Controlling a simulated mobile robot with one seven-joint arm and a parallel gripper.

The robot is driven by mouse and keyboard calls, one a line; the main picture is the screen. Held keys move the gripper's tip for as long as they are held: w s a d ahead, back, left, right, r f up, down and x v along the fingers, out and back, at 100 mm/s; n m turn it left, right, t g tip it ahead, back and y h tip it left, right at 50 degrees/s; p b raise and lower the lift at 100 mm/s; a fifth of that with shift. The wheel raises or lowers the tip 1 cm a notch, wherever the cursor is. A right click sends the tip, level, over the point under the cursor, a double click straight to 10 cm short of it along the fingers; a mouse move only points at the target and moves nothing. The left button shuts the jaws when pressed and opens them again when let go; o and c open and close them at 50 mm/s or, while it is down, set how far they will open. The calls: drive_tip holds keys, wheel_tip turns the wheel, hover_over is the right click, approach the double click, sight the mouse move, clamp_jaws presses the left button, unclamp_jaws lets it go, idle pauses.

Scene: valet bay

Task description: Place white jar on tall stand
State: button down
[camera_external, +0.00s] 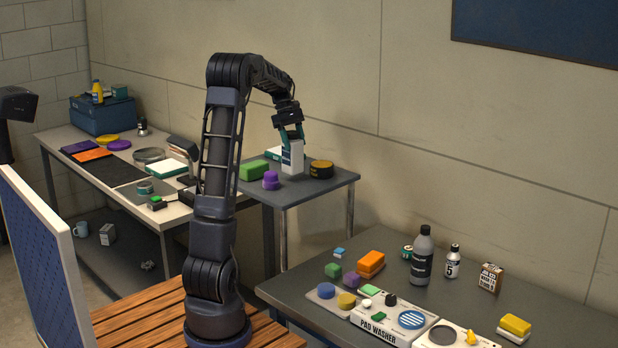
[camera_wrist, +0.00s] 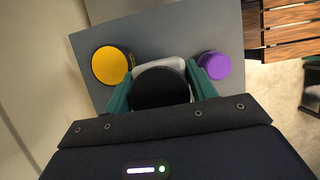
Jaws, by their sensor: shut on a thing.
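The white jar (camera_external: 292,158) is upright between the teal fingers of my gripper (camera_external: 291,134). It stands over the grey top of the tall stand (camera_external: 312,188), with its base at or very near the surface; I cannot tell whether it touches. In the wrist view the jar's round black lid (camera_wrist: 160,88) and a pale edge of its body show between the fingers of my gripper (camera_wrist: 161,86), which are shut on it. The grey stand top (camera_wrist: 185,30) lies below.
On the stand, a yellow-topped black tin (camera_external: 321,169) is right of the jar, a purple container (camera_external: 271,181) and green block (camera_external: 253,170) left. A cluttered workbench (camera_external: 120,180) is at left. A lower table (camera_external: 520,300) with bottles and pads is in front right.

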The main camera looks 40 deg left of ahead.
sight(294, 148)
drive_tip(key=shift+f, duration=1.55)
drive_tip(key=shift+c, duration=2.4)
unclamp_jaws()
drive_tip(key=v, duration=1.2)
